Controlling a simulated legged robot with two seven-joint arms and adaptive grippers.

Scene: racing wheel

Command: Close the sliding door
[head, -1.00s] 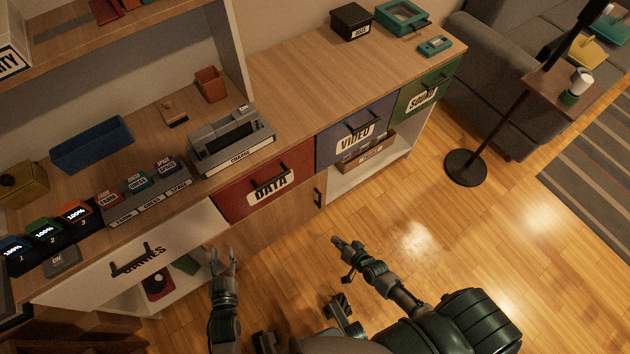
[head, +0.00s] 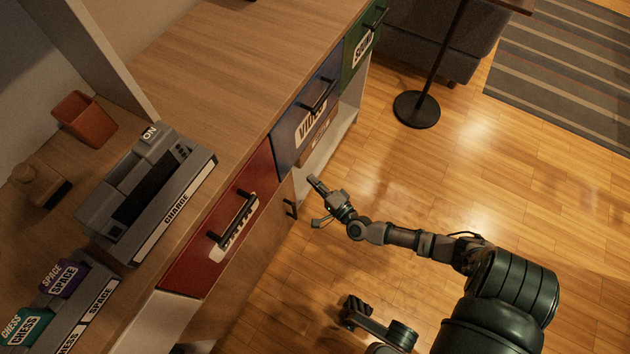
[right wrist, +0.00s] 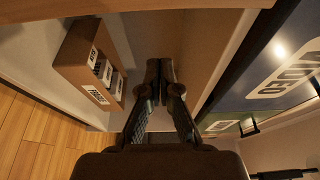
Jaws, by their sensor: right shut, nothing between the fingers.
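The sliding door (head: 255,262) is a wooden panel below the red DATA drawer in the head view. Its dark handle (head: 291,207) is near its right edge. Right of the door, the lower shelf compartment (head: 340,135) under the VIDEO drawer is open. My right gripper (head: 315,183) is shut and empty, just right of the door's handle at the compartment's front. Whether it touches the door cannot be told. In the right wrist view, the shut fingers (right wrist: 160,75) point into the compartment.
A brown box of cases (right wrist: 88,65) sits in the open compartment. The DATA drawer (head: 225,220), blue VIDEO drawer (head: 308,112) and green drawer (head: 362,45) have protruding handles. A lamp stand base (head: 416,109) is on the floor. The wooden floor (head: 400,180) beside my arm is clear.

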